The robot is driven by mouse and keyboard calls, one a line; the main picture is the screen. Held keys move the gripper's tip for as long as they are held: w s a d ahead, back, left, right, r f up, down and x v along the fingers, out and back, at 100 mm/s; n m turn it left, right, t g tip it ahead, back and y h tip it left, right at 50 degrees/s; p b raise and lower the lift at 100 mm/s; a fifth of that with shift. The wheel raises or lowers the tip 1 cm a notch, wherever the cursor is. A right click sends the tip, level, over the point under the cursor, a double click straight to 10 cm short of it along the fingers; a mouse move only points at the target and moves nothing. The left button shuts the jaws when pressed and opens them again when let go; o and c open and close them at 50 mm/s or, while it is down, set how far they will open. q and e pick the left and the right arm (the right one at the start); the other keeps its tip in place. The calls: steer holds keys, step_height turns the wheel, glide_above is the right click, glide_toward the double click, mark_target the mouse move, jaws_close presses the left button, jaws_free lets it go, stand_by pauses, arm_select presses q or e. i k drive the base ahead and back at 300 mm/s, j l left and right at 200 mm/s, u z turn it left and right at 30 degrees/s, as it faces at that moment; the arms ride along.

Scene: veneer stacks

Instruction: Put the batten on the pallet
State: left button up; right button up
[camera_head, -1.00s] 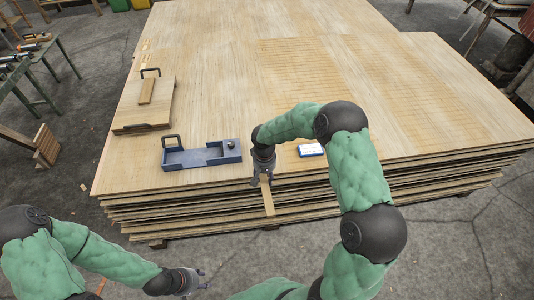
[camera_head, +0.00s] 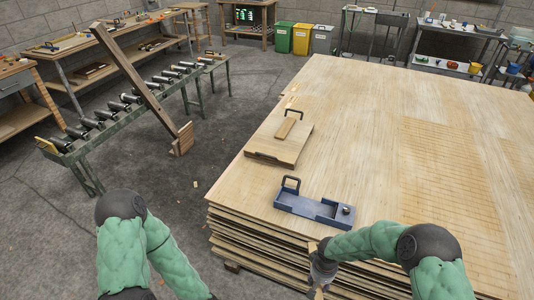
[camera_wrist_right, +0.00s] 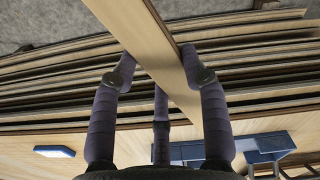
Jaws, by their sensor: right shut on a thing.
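The batten (camera_wrist_right: 150,42) is a long pale wooden strip. My right gripper (camera_wrist_right: 158,58) is shut on it, with fingers on both sides, beside the layered edge of the veneer stack. In the head view my right gripper (camera_head: 319,280) is at the stack's near edge, and most of the batten is hidden or out of frame. I cannot tell whether this board is the pallet. My left gripper is out of view; only its arm shows.
A blue tray (camera_head: 290,207) with a handle lies on the veneer stack (camera_head: 380,130) near my right gripper. A blue-and-white item (camera_wrist_right: 54,151) shows in the wrist view. A roller conveyor (camera_head: 70,153) with a leaning beam (camera_head: 125,66) stands left. Open floor lies between.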

mark_target(276, 145)
steer(key=i+j+u, duration=0.25)
steer(key=j+u, duration=0.15)
steer(key=i+j+u, duration=0.65)
steer(key=u, duration=0.2)
steer(key=i+j+u, duration=0.25)
steer(key=i+u, duration=0.15)
steer(key=i+j, duration=0.1)
steer(key=i, duration=0.45)
steer(key=i+j, duration=0.1)
steer(key=i, duration=0.4)
steer(key=i+j+z, duration=0.1)
steer(key=i, duration=0.45)
steer(key=i+z, duration=0.2)
steer(key=z, duration=0.25)
steer(key=i+z, duration=0.25)
steer(key=z, duration=0.15)
steer(key=i+z, duration=0.2)
steer(key=z, duration=0.25)
steer(key=i+j+z, duration=0.15)
steer(key=z, duration=0.25)
steer(key=i+z, duration=0.25)
steer(key=z, duration=0.2)
steer(key=i+j+z, duration=0.1)
steer(key=i+z, duration=0.15)
steer(key=z, duration=0.25)
steer(key=i+j+z, duration=0.2)
steer(key=z, duration=0.25)
steer(key=i+j+z, duration=0.25)
steer(key=z, duration=0.25)
